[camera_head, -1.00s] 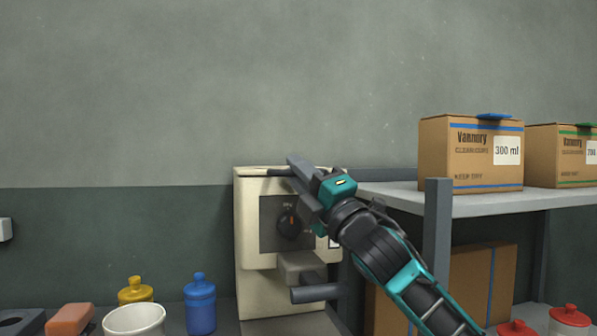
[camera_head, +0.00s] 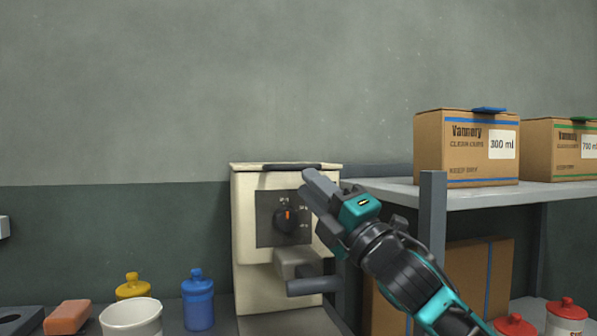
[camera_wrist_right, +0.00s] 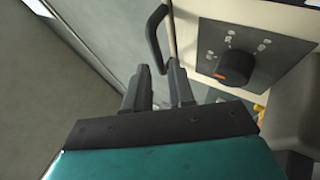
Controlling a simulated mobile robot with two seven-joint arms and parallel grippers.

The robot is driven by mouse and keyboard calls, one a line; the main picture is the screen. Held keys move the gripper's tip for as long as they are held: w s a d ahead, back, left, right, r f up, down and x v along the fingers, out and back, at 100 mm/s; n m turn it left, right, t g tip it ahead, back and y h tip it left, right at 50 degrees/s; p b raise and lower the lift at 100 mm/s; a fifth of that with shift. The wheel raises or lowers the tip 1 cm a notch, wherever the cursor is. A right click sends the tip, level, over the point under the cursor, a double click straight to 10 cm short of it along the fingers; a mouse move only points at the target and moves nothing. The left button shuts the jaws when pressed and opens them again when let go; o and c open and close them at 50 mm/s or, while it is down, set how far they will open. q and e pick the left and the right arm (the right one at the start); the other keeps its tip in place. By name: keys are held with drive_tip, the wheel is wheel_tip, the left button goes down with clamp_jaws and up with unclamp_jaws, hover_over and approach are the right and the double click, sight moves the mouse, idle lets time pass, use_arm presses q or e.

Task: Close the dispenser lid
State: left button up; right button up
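The dispenser is a cream machine (camera_head: 255,283) in the middle of the head view, with a dark control panel and an orange-marked knob (camera_head: 287,218). Its cream lid (camera_head: 246,174) lies level across the top, with a dark bar handle (camera_head: 290,167) at the upper front edge. The handle (camera_wrist_right: 153,40) also shows in the right wrist view, just beyond the fingertips. My right gripper (camera_head: 312,185) is in front of the machine's upper right, a little below the handle. Its fingers (camera_wrist_right: 157,68) are apart with nothing between them. My left gripper is out of view.
A grey shelf (camera_head: 480,198) with cardboard boxes (camera_head: 467,150) stands to the right, its post (camera_head: 432,230) close to my right arm. A grey spout (camera_head: 298,263) sticks out below the knob. A white cup (camera_head: 131,318) and blue bottle (camera_head: 198,302) stand at left.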

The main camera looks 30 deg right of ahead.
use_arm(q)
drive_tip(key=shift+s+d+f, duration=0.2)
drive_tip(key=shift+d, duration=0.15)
use_arm(e)
drive_tip(key=shift+v, duration=0.95)
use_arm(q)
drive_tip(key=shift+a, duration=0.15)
use_arm(e)
drive_tip(key=shift+r, duration=0.2)
